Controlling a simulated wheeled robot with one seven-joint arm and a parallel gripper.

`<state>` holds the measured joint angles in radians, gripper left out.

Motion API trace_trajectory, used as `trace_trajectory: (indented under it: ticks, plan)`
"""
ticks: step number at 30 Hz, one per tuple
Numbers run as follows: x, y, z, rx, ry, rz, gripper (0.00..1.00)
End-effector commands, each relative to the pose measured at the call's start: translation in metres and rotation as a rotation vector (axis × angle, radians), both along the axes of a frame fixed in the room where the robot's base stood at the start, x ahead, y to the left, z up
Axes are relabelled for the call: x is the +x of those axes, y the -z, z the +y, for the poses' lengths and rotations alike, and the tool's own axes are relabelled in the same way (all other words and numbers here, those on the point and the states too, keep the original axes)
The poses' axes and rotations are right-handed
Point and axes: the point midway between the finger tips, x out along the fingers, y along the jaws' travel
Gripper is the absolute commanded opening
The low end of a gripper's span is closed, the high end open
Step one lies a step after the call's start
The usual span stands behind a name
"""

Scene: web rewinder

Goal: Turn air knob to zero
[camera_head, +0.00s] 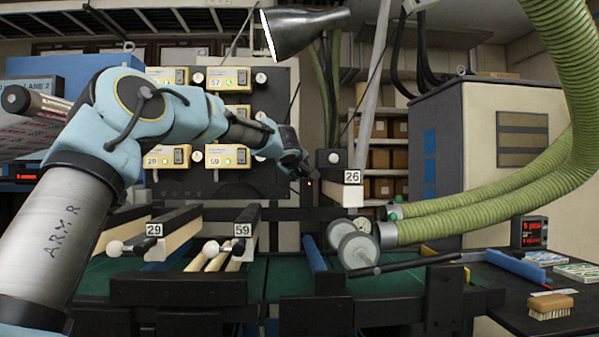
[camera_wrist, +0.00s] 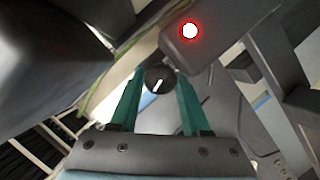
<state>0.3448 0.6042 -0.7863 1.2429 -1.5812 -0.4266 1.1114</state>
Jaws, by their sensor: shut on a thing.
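In the wrist view a small dark round knob (camera_wrist: 158,80) with a white pointer line sits between the green fingertips of my gripper (camera_wrist: 159,76). The fingers are closed on its sides. The pointer line slants, its upper end leaning right. No scale or zero mark is readable around it. In the head view my gripper (camera_head: 303,171) is at a small dark box with a tiny red light, left of the post tagged 26. The held knob is hidden there by my gripper.
A glowing red lamp (camera_wrist: 190,31) on a dark block is close to my right fingertip. The beam tagged 26 (camera_head: 353,192) is just right of my gripper. A panel of numbered yellow units (camera_head: 230,79) stands behind my arm. Green hoses (camera_head: 480,212) fill the right.

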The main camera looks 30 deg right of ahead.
Motion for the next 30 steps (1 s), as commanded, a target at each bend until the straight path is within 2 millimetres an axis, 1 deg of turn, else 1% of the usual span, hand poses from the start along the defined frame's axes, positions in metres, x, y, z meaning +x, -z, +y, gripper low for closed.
trace_trajectory:
  ticks: [1,6,8,9,14,17,24,30]
  plan:
    - [0.0,0.0001,0.0001,0.0,0.0,0.0,0.27]
    - [0.0001,0.0001,0.0001,0.0,0.0,0.0,0.08]
    - [0.0001,0.0001,0.0001,0.001,-0.001,0.0,0.01]
    - [0.0,0.0001,0.0002,0.0,0.0,0.0,0.0]
    - [0.0002,0.0007,0.0004,-0.006,-0.001,0.003,0.0]
    - [0.0006,0.0026,0.001,-0.048,-0.002,0.021,0.0]
    - [0.0008,0.0066,0.0016,-0.243,-0.002,0.11,0.0]
    - [0.0006,0.005,0.0013,-0.355,0.0,0.165,0.0]
